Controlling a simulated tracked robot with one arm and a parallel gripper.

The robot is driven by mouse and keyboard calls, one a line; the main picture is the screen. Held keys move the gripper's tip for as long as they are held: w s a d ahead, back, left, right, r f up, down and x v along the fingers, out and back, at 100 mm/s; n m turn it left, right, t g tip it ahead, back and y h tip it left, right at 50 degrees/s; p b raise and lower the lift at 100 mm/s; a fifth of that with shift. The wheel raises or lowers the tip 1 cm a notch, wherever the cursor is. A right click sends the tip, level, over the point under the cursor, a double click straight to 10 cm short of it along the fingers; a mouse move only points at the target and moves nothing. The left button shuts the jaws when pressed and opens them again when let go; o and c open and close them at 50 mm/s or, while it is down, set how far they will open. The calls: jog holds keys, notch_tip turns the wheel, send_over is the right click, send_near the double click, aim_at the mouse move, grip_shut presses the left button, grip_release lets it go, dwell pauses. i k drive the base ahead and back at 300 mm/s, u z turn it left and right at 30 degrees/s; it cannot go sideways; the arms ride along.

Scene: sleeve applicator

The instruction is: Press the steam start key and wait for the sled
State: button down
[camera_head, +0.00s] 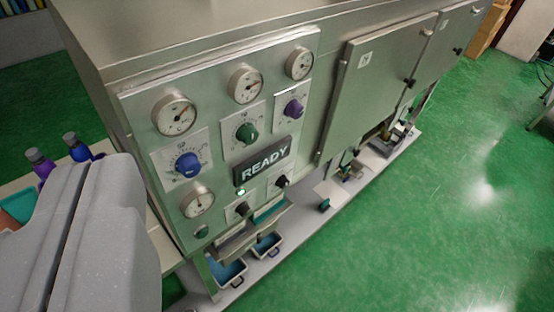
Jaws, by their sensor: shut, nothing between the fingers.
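The steel sleeve machine's control panel (222,130) faces me, tilted in the picture. A dark display (264,161) on it reads READY. A small green light (241,191) glows just below the display. A small green round button (201,231) sits at the panel's lower left, below a gauge. I cannot read a label that tells which control is the steam start key. I cannot make out a sled. A grey rounded part of my own arm fills the lower left. My gripper's fingers are not in view.
Several gauges and blue, green and purple knobs (187,164) cover the panel. Below it, a steel ledge (237,241) juts out over blue bins (228,272). A closed cabinet door (376,88) is to the right. Bottles (77,147) stand at left. Green floor (450,200) is open at right.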

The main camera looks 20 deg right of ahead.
aim_at(202, 233)
jog(key=u, duration=1.3)
jog(key=k, duration=1.3)
jog(key=z, duration=1.1)
jog(key=i, duration=1)
jog(key=u, duration=0.05)
